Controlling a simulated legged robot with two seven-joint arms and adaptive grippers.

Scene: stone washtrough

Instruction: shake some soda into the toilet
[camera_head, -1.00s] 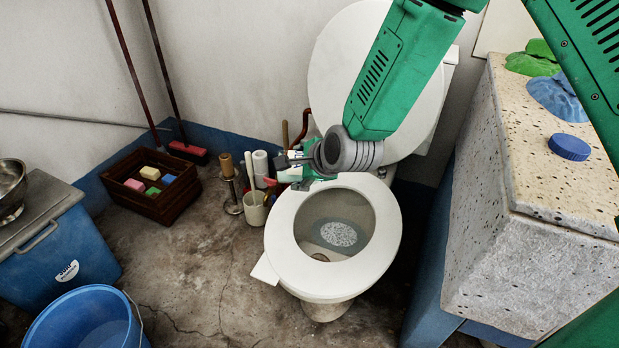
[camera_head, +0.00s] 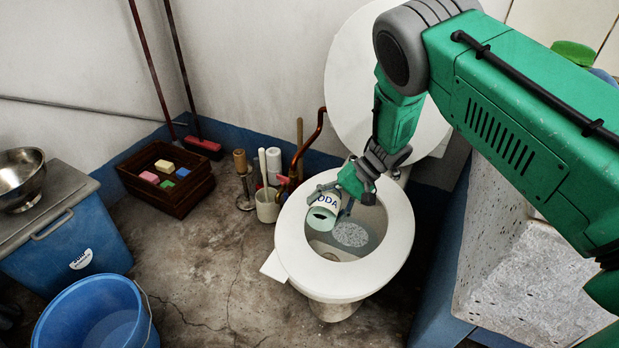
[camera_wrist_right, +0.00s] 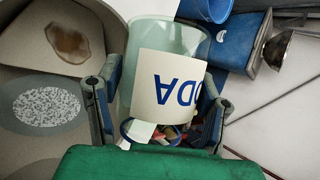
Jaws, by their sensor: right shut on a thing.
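The toilet (camera_head: 401,232) stands in the middle of the head view with its lid (camera_head: 345,60) raised. My right gripper (camera_head: 333,202) is over the bowl, shut around a pale soda container (camera_head: 321,217) with blue lettering. The container is tilted, its round end facing down toward the front left of the bowl. In the right wrist view the container (camera_wrist_right: 165,85) sits between the two fingers. A speckled white patch of grains (camera_head: 350,234) lies in the bowl; it also shows in the right wrist view (camera_wrist_right: 45,107). My left gripper is not visible.
A stone trough (camera_head: 540,280) stands close on the right, partly behind my right arm. A brush holder (camera_head: 267,207) stands left of the toilet, near a wooden crate (camera_head: 150,196) with sponges. A blue bucket (camera_head: 90,318) and blue bin (camera_head: 75,245) are at left.

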